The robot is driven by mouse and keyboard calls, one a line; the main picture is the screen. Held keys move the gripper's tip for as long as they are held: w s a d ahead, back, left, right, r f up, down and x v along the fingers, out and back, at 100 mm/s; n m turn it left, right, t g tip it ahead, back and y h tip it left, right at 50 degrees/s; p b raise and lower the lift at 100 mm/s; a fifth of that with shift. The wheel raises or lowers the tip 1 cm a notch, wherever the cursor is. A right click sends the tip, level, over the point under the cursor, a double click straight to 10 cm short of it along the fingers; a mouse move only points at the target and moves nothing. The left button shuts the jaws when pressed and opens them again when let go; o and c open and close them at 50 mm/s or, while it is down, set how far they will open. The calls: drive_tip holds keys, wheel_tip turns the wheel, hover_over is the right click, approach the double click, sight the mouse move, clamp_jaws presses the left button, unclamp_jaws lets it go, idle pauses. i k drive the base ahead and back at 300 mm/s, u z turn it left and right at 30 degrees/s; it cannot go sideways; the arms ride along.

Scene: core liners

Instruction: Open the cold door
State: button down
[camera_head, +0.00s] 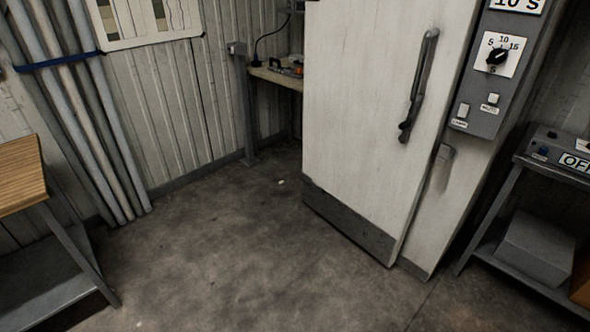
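The cold door (365,110) is a tall white panel with a dark kick plate along its bottom, at the right of centre. A long grey upright handle (419,85) is fixed near its right edge. The door's top is cut off. My gripper is not in view.
A grey control panel (484,118) with a dial is right of the door. A metal stand (483,215) with a grey box (536,248) is at far right. A wood-topped bench (20,172) and tall tubes (85,110) stand left. The concrete floor (240,250) before the door is clear.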

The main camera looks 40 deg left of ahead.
sight(366, 61)
drive_tip(key=u, duration=0.45)
drive_tip(key=i, duration=1.5)
drive_tip(key=u, duration=0.6)
